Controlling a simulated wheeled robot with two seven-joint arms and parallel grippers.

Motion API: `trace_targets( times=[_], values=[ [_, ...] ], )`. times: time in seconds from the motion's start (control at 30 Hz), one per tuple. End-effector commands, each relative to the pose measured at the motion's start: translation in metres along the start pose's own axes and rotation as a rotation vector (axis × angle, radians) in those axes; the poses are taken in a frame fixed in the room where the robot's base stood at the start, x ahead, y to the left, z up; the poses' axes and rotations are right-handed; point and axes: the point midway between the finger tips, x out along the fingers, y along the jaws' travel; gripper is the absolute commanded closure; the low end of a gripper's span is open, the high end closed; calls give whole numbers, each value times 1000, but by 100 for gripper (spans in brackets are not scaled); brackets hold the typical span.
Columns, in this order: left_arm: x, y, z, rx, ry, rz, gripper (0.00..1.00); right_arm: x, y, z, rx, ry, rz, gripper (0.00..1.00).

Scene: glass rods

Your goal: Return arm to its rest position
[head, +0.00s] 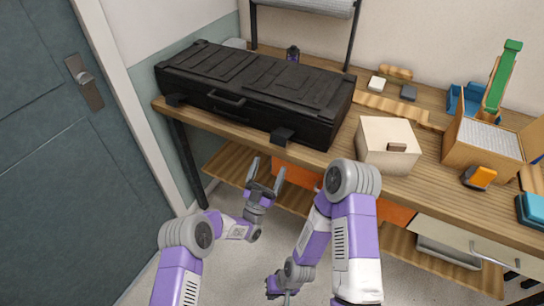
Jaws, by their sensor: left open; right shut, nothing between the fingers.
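My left gripper (265,176) is in front of the workbench's front edge, below the black case. Its two fingers point up and stand apart, with nothing between them. My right gripper (280,292) is low at the bottom edge of the picture, near the floor. It is shut and only partly in view. My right arm folds down from an elbow in front of the bench. No glass rods can be made out in this view.
A long black case (258,92) lies on the wooden workbench (321,157). A cream box (386,145) and a cardboard box (484,144) stand to its right. An orange tape measure (479,177) lies near the front edge. A lower shelf (226,163) and drawers are below. A grey door is at left.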

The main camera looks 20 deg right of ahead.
Motion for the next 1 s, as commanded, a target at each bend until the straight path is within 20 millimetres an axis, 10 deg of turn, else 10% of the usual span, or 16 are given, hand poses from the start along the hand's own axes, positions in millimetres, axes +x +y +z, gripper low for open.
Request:
trace_targets(
  times=[0.77, 1.0],
  values=[
    [-15, -14, 7, 0, -94, -31, 15, -6, -2, 0, 0, 0, 0, 100],
    [-96, -86, 37, -80, -703, -270, 15, -31, -12, 1, 0, 0, 0, 100]
  ],
)
